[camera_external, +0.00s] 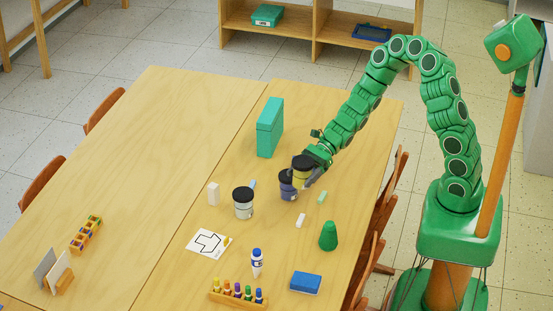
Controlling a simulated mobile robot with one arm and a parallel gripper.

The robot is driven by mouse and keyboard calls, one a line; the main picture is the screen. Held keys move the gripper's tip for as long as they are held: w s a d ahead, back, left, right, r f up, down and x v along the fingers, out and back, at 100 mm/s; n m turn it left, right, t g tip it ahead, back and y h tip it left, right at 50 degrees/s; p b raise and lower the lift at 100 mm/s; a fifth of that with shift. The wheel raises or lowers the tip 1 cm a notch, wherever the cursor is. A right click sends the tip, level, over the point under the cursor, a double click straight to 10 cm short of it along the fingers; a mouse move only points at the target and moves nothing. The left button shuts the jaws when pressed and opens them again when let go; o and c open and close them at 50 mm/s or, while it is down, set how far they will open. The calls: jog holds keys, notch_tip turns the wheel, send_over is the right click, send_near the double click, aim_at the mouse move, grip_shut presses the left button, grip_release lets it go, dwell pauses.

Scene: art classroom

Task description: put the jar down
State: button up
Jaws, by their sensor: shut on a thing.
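A jar with a yellow band and black lid (301,175) is in my gripper (309,176), over the right part of the table. My gripper is shut on this yellow jar. A purple jar with a black lid (287,190) stands close beside it at the lower left. A white-grey jar with a black lid (243,209) stands upright farther left. The yellow jar's base is partly hidden, so I cannot tell whether it touches the table or the purple jar.
A teal box (269,128) stands behind. The table's (180,130) far left is clear.

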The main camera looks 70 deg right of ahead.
jog(key=s+d+r+m+t+h, duration=0.15)
jog(key=s+d, duration=0.25)
jog(key=d, duration=0.7)
jog(key=s+d+r+m+t+h, duration=0.15)
jog(key=s+d, duration=0.35)
jog(key=d, duration=0.5)
jog(key=shift+m, duration=0.3)
jog(key=w+d+f, duration=0.1)
jog(key=w+f, duration=0.1)
jog(key=w, duration=0.2)
jog(key=w+d+f, duration=0.1)
jog(key=w+f, duration=0.2)
jog(key=w, duration=0.2)
jog(key=w+d+f, duration=0.1)
jog(key=w+f, duration=0.2)
jog(key=w, duration=0.1)
jog(key=shift+w+f, duration=0.2)
jog(key=shift+w+d+f, duration=0.1)
jog(key=shift+w+f, duration=0.15)
jog(key=shift+f, duration=1.65)
jog(key=shift+f, duration=0.15)
jog(key=o, duration=1.2)
jog(key=shift+o, duration=0.2)
